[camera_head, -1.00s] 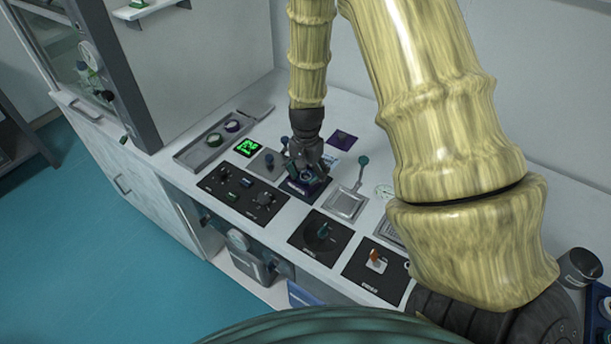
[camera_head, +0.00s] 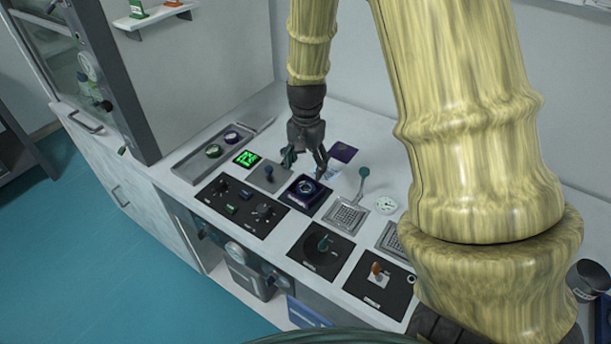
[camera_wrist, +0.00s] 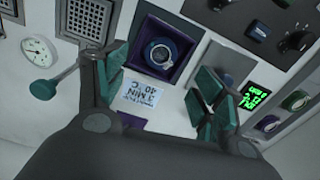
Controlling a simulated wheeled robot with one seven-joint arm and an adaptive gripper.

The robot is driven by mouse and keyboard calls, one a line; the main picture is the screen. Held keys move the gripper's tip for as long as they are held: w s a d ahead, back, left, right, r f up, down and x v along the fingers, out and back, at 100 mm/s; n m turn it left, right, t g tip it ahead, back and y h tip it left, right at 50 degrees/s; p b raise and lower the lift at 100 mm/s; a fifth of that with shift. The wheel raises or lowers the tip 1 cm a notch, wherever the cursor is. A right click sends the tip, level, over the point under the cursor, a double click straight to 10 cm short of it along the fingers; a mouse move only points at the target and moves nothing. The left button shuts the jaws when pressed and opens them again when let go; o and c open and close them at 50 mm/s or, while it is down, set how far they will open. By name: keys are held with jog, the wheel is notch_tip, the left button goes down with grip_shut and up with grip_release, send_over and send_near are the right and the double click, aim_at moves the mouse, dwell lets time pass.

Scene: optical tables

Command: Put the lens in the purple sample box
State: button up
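The purple sample box (camera_head: 316,206) sits open on the counter, and it also shows in the wrist view (camera_wrist: 186,67). A round, dark-rimmed lens (camera_head: 305,188) lies inside it; in the wrist view the lens (camera_wrist: 161,53) is within the box walls, slightly toward one side. My gripper (camera_head: 304,166) is above and behind the box with its fingers spread. In the wrist view the gripper (camera_wrist: 158,78) has its teal pads wide apart with nothing between them, clear of the lens.
A flat purple piece (camera_head: 343,152) and a printed note (camera_wrist: 146,96) lie behind the box. A lit green display (camera_head: 247,159) and a tray with two round items (camera_head: 210,153) are left. Black control panels (camera_head: 240,204) line the front. A metal grid plate (camera_head: 346,215) is right.

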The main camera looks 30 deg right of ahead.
jog(key=shift+r+b, duration=0.35)
jog(key=shift+r, duration=1.85)
